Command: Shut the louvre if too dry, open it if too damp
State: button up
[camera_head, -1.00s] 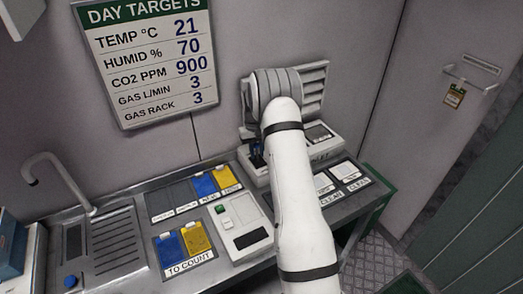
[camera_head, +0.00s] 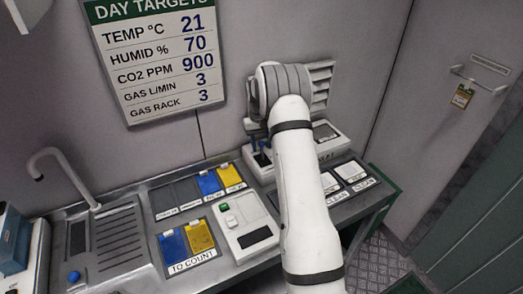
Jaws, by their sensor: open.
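The louvre (camera_head: 321,86), a grey slatted panel, is on the back wall, mostly hidden behind my arm's wrist. Its slats show only at the right, and I cannot tell whether it is open or shut. Below it is a pale instrument box (camera_head: 328,143) with a small dark display, too small to read. My gripper (camera_head: 261,155) shows only in part below the wrist, by the box's left end. It is open; nothing is seen held in it, and I cannot tell whether it touches anything. The day targets board (camera_head: 155,60) reads humidity 70 percent.
The bench holds a control unit (camera_head: 245,221) with a green button, blue and yellow cards by a "TO COUNT" label (camera_head: 190,262), and white cards (camera_head: 350,172) at right. A sink tap (camera_head: 66,165) stands at left. A tag (camera_head: 462,96) hangs on the right wall.

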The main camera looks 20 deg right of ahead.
jog(key=shift+w+a+r+b, duration=0.1)
jog(key=shift+w+r+b, duration=0.1)
jog(key=shift+r, duration=1.05)
jog(key=shift+w+r+b, duration=0.15)
jog(key=shift+r, duration=1.1)
jog(key=shift+c, duration=0.3)
